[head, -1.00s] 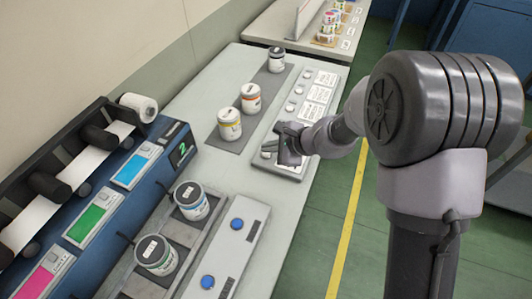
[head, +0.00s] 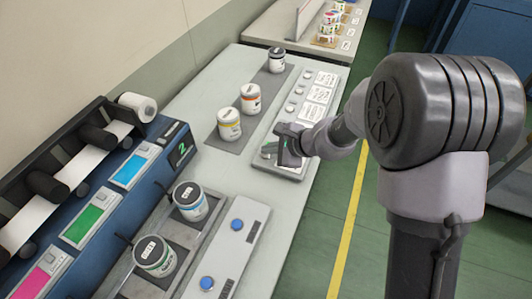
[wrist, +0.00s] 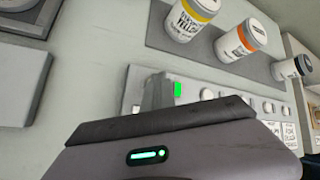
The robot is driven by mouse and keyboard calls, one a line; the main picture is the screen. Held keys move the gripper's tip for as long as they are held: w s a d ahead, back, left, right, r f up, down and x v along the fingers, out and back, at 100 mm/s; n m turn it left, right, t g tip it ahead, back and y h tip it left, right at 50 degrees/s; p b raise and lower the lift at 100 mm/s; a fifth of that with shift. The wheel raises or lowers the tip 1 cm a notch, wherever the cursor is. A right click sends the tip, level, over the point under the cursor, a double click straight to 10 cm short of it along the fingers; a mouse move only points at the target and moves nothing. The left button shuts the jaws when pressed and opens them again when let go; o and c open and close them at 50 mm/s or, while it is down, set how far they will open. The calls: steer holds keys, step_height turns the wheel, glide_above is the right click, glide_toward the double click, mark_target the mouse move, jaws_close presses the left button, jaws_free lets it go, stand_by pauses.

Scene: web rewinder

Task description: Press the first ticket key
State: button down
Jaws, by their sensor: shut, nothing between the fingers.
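The ticket panel (head: 292,172) is a long pale grey plate on the bench, with a row of round whitish keys (head: 298,90) beside printed white tickets (head: 319,95). My gripper (head: 281,158) is shut and empty, at the panel's near end. It hides part of that end, and I cannot tell whether its tip touches a key. In the wrist view the gripper's dark body fills the bottom, its tip (wrist: 157,91) over the panel (wrist: 135,85). A green patch (wrist: 178,89) shows right beside the tip, and several round keys (wrist: 206,94) run off to the right.
A yellow-labelled jar (head: 229,124), an orange-labelled jar (head: 250,98) and a dark-labelled jar (head: 277,60) stand on a dark strip left of the panel. A plate with blue buttons (head: 237,224) and two more jars lie nearer. The rewinder (head: 75,190) stands at left.

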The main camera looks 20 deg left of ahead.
mark_target(269, 156)
steer(key=shift+r+p, duration=0.45)
steer(key=shift+r, duration=0.3)
steer(key=shift+r, duration=0.1)
step_height(269, 156, up, 5)
steer(key=p, duration=0.3)
steer(key=shift+p, duration=0.4)
